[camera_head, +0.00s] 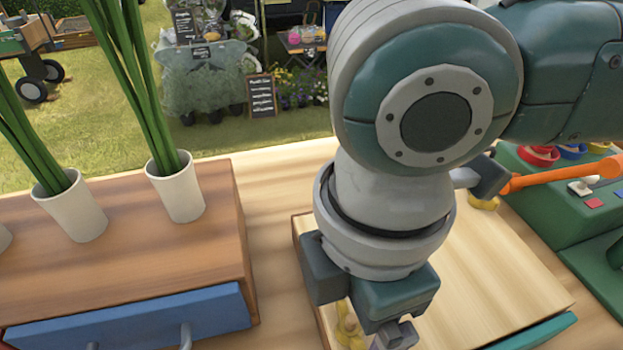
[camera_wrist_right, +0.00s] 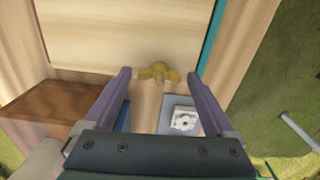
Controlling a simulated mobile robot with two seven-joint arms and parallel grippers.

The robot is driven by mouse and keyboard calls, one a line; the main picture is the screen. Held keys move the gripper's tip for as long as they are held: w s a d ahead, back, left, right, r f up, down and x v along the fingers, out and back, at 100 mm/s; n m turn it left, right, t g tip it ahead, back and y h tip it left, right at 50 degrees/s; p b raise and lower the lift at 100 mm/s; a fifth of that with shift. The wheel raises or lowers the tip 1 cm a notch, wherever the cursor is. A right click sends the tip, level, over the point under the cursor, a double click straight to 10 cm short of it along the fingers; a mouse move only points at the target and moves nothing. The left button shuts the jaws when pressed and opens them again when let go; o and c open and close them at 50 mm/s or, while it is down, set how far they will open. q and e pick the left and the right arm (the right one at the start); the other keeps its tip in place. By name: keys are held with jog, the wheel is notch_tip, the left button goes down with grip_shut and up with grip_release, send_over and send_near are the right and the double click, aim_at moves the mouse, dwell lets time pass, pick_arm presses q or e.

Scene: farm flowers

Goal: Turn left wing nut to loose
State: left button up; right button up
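A yellow wing nut (camera_head: 348,325) stands at the front-left part of the pale wooden board (camera_head: 490,275) in the head view, partly hidden by my right gripper (camera_head: 390,338). In the right wrist view a yellow wing nut (camera_wrist_right: 160,72) sits at the board's edge, between the tips of my right gripper (camera_wrist_right: 164,75). The fingers are spread, with a visible gap on each side of the nut. Another yellow nut (camera_head: 484,204) is at the board's far right, partly covered by a grey part. My left gripper is not in view.
A brown wooden box with a blue drawer (camera_head: 135,322) and white pots (camera_head: 178,188) of green stems stands at left. A green unit (camera_head: 560,215) with an orange handle (camera_head: 565,173) is at right.

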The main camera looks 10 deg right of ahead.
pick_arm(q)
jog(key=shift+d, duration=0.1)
pick_arm(e)
jog(key=c, duration=1.2)
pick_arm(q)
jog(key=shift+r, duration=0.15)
pick_arm(e)
jog(key=shift+r, duration=0.1)
